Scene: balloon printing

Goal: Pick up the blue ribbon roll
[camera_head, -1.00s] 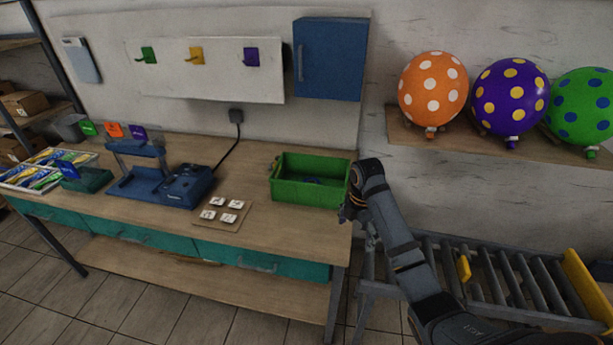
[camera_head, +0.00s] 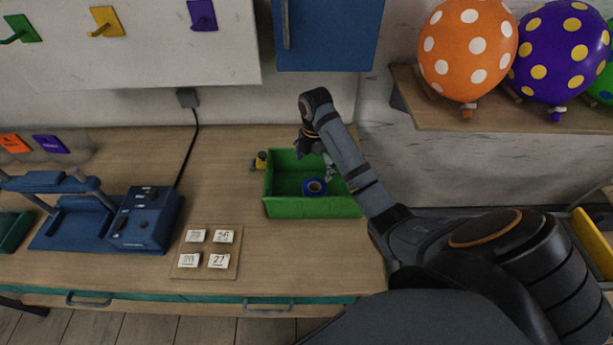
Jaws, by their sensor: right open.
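The blue ribbon roll (camera_head: 314,187) lies inside the green bin (camera_head: 290,209), near its front wall. The bin stands on the wooden table. My right gripper (camera_head: 316,168) is open and hangs over the bin, pointing down, just behind and above the roll. It appears apart from the roll, though its fingertips are small and partly dark. My right arm comes in from the lower right and crosses the right side of the bin. My left gripper is not in view.
A small yellow and dark item (camera_head: 261,160) stands by the bin's left side. A board with number tiles (camera_head: 207,252) lies left of the bin, and a blue machine (camera_head: 140,219) stands farther left. Balloons (camera_head: 467,50) sit on a wall shelf (camera_head: 480,115) at right.

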